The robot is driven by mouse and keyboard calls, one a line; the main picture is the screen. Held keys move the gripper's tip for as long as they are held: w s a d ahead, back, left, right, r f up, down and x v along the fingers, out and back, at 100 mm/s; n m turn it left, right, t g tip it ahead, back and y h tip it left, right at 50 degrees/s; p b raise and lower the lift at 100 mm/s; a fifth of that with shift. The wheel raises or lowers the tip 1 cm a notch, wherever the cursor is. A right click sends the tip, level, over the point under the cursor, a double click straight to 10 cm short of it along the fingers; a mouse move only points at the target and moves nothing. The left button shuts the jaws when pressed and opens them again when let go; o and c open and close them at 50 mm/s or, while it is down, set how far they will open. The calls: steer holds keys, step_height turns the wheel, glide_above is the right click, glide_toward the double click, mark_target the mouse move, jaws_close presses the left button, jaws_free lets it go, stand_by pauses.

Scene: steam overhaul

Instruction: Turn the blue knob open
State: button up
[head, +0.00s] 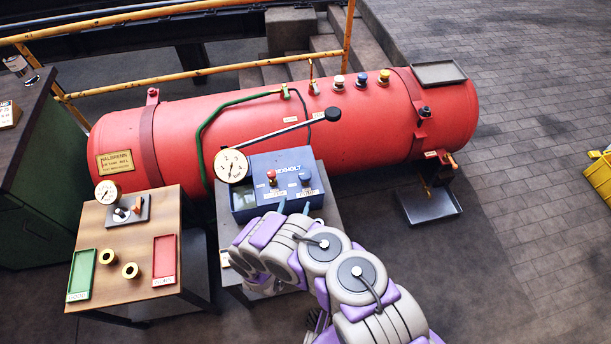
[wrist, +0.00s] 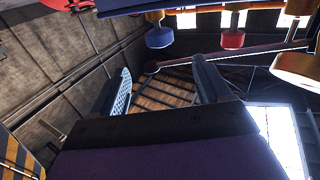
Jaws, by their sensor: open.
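A blue box (head: 243,206) labelled on its front stands on a small grey stand. On its face are a red knob (head: 271,175) at left and a blue knob (head: 305,179) at right. The wrist view looks upside down: the blue knob (wrist: 159,37) is at the top middle and the red knob (wrist: 233,39) is to its right. My gripper (wrist: 162,85) is open and empty; the blue knob appears just above the gap between its fingers, apart from them. In the head view my gripper (head: 294,207) is just below the box face, partly hidden by my arm.
A red boiler (head: 260,118) lies behind, with several small knobs on top, one of them blue (head: 361,80). A black-ended lever (head: 290,128) and a round gauge (head: 231,166) rise by the box. A wooden table (head: 125,275) stands left. Paved floor at right is mostly clear.

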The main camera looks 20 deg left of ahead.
mark_target(303, 180)
steer(key=w+b, duration=0.1)
steer(key=w, duration=0.3)
steer(key=w+b, duration=0.1)
steer(key=w, duration=0.4)
steer(key=w+a+b, duration=0.1)
steer(key=w, duration=0.4)
steer(key=shift+b, duration=0.4)
steer(key=c, duration=0.9)
